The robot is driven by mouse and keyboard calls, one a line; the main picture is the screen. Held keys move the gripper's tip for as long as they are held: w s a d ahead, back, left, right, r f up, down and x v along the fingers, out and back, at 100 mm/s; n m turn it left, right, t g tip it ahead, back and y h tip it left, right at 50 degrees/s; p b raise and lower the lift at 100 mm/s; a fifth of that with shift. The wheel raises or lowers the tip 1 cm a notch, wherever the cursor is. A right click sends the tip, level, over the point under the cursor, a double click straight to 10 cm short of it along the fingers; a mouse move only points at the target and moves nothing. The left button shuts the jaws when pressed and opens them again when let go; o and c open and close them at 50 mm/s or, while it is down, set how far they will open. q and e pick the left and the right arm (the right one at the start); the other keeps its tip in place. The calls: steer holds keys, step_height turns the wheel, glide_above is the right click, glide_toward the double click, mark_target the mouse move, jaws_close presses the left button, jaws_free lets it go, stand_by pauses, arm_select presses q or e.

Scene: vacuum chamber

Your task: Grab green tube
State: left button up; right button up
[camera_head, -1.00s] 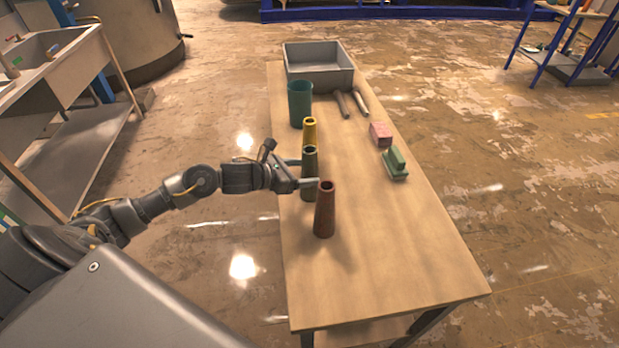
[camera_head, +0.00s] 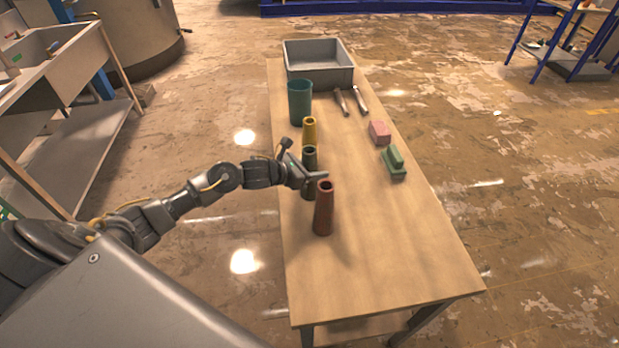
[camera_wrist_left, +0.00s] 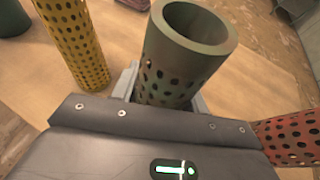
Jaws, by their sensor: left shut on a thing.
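The green tube (camera_head: 309,156) stands upright on the wooden table, between a yellow tube (camera_head: 309,131) behind it and a red-brown tube (camera_head: 324,209) in front. My left gripper (camera_head: 308,176) reaches in from the left and is shut on the green tube. In the left wrist view the perforated green tube (camera_wrist_left: 178,75) sits between the fingers, its open top facing the camera. The yellow tube (camera_wrist_left: 78,45) is to its left and the red tube (camera_wrist_left: 290,136) to its right, both apart from it. My right gripper is not in view.
A teal cup (camera_head: 300,102) stands behind the yellow tube. A grey bin (camera_head: 319,74) is at the table's far end, with two tools (camera_head: 342,102) in front of it. Pink (camera_head: 380,132) and green (camera_head: 394,163) blocks lie at the right. The table's near part is clear.

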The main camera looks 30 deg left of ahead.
arm_select(q)
steer(key=shift+r+b, duration=0.4)
steer(key=shift+r, duration=0.1)
steer(key=s+a+r+b, duration=0.5)
steer(key=a+r+b, duration=0.1)
steer(key=a+r, duration=0.6)
steer(key=shift+s+a, duration=0.15)
steer(key=shift+a, duration=0.35)
